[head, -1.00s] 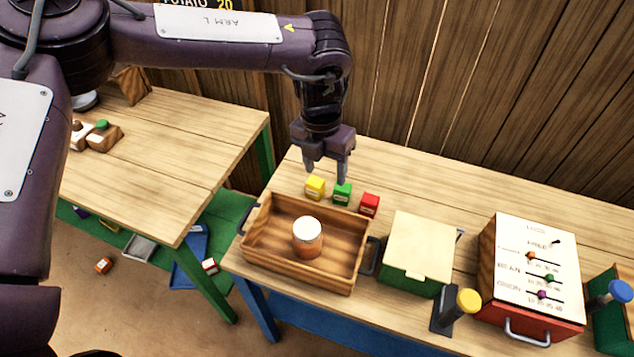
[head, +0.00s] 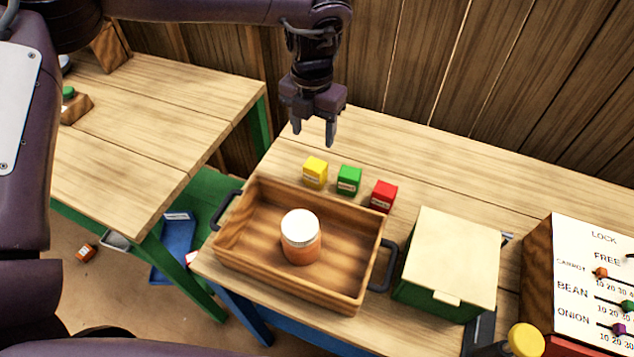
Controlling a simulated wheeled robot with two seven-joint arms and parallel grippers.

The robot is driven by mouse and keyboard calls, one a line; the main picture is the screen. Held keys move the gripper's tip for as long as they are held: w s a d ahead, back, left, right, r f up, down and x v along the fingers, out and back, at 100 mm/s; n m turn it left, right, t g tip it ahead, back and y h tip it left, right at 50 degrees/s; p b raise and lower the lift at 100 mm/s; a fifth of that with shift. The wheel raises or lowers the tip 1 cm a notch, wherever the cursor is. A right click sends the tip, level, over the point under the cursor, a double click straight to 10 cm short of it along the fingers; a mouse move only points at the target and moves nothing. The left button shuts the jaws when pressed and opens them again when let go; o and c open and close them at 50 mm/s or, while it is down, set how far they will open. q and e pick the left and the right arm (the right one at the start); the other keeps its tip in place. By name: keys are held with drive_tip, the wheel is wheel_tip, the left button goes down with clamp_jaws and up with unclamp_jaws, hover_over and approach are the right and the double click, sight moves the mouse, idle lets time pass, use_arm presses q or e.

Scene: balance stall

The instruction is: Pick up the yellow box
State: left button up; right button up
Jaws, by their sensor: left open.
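The yellow box (head: 315,172) stands on the wooden table behind the tray, at the left end of a row with a green box (head: 348,180) and a red box (head: 383,196). My left gripper (head: 313,133) points down with its fingers apart and empty. In the picture it is just above the yellow box, without visible contact. My right gripper is not in view.
A wooden tray (head: 243,257) with dark handles holds a jar (head: 301,237) with a white lid, just in front of the boxes. A green box with a cream lid (head: 452,259) and a slider panel (head: 590,285) stand to the right. A second table (head: 150,120) is at left.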

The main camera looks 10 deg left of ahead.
use_arm(q)
drive_tip(key=b, duration=0.3)
hover_over(315, 173)
drive_tip(key=w, duration=0.2)
drive_tip(key=f, duration=0.5)
drive_tip(key=shift+a+f, duration=0.3)
drive_tip(key=shift+a, duration=0.05)
drive_tip(key=shift+f+b, duration=0.55)
drive_tip(key=shift+b, duration=0.1)
wheel_tip(315, 173, down, 8)
drive_tip(key=shift+w+d+r+p, duration=0.15)
drive_tip(key=shift+r+p, duration=0.1)
drive_tip(key=shift+p, duration=0.55)
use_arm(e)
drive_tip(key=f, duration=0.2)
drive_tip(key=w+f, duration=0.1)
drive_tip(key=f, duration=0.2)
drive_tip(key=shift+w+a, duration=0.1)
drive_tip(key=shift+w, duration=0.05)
use_arm(q)
drive_tip(key=shift+c, duration=0.2)
drive_tip(key=c, duration=0.7)
